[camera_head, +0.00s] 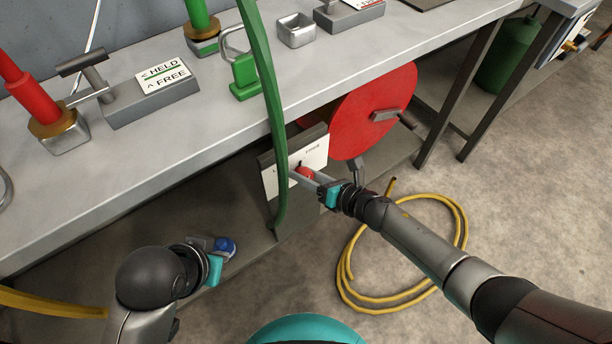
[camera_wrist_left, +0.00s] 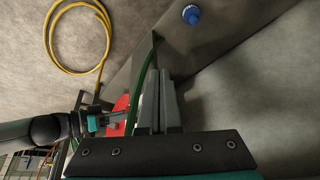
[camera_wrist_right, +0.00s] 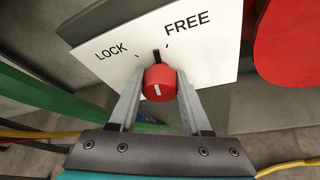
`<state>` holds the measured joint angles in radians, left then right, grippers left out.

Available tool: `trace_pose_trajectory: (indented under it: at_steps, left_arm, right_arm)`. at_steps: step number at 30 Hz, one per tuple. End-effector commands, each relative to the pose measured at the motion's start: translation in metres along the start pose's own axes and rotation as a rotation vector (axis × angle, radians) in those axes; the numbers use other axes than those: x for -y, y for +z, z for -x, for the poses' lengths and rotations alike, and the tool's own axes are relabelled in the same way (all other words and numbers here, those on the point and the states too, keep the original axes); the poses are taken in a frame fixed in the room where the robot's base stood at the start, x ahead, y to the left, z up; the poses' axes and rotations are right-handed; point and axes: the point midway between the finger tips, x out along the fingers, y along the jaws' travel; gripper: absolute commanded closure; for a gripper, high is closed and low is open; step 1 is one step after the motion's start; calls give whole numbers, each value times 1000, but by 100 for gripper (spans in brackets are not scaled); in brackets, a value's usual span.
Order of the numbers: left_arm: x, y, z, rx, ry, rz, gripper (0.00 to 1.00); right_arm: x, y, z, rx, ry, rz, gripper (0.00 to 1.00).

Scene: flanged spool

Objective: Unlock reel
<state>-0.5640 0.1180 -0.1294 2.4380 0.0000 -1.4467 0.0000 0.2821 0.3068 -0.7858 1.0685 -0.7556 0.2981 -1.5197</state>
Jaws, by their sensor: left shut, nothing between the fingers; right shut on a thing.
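The red reel disc (camera_head: 372,112), with a grey crank handle, is under the bench and at the right edge of the right wrist view (camera_wrist_right: 292,45). Beside it a white plate (camera_wrist_right: 205,50) reads LOCK at left and FREE at right. My right gripper (camera_head: 312,177) is shut on the red knob (camera_wrist_right: 158,83) in front of the plate, one finger on each side. A dark pointer (camera_wrist_right: 156,56) shows above the knob, between two tick marks. My left gripper (camera_wrist_left: 158,80) is shut and empty at lower left in the head view, away from the reel.
A green hose (camera_head: 268,100) hangs in front of the bench (camera_head: 230,115), just left of the plate. A yellow hose coil (camera_head: 345,270) lies on the floor. A blue knob-like thing (camera_head: 226,246) is near my left gripper. A HELD/FREE block (camera_head: 150,100) and a green padlock (camera_head: 243,75) are on the bench.

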Motion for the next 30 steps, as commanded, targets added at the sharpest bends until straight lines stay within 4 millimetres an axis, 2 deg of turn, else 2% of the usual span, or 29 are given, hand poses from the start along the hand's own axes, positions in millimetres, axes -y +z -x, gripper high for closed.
trace_pose_trajectory:
  at_steps: [2,9,15,30]
  left_arm:
    - [0,-1,6,-13,-1,0,100]
    - [-19,-22,-14,-183,47,-17,100]
    - [-32,-36,-21,-301,81,-20,100]
    - [-43,-47,-23,-405,111,-19,100]
  right_arm:
    - [2,-2,0,0,23,-57,100]
    - [3,-2,-1,0,85,-210,100]
    - [3,-2,0,0,123,-299,100]
    - [2,-1,0,0,153,-376,100]
